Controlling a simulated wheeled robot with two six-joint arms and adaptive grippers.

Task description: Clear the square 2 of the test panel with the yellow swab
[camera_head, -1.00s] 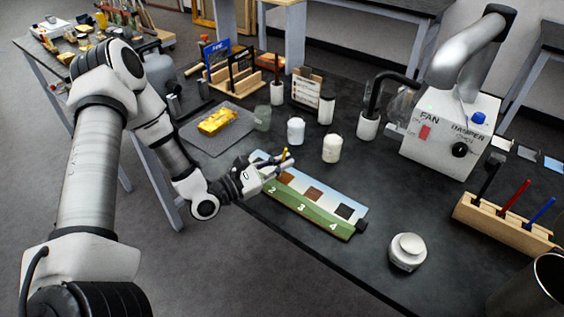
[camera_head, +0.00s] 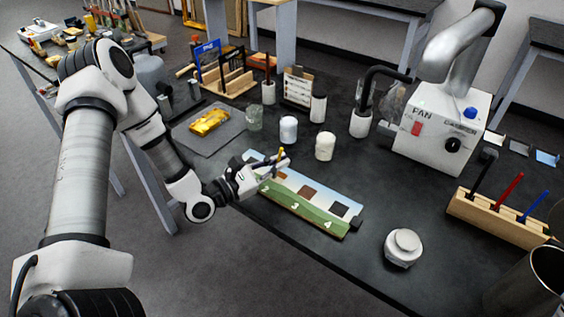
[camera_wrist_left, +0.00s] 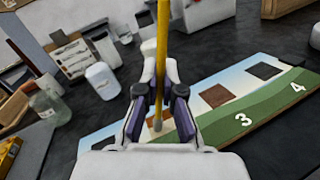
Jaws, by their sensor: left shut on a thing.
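My left gripper (camera_head: 274,169) is shut on the yellow swab (camera_wrist_left: 162,45) above the left part of the test panel (camera_head: 330,226). The swab stands upright between the fingers, its pale tip (camera_wrist_left: 158,125) pointing down at the panel. Whether the tip touches the panel I cannot tell. The panel has a green strip with white numbers and a pale blue strip with squares. The brown square (camera_head: 308,193) above 3 and the dark square (camera_head: 338,209) above 4 are plain. The fingers largely cover the area of square 2. My right gripper is not in view.
White jars (camera_head: 288,130) (camera_head: 325,146) stand behind the panel, and a lidded white pot (camera_head: 403,248) stands to its right. A grey mat (camera_head: 199,143) with a yellow item lies at left. A wooden pen rack (camera_head: 497,218) and fan box (camera_head: 436,135) are at right. The table's front edge is close.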

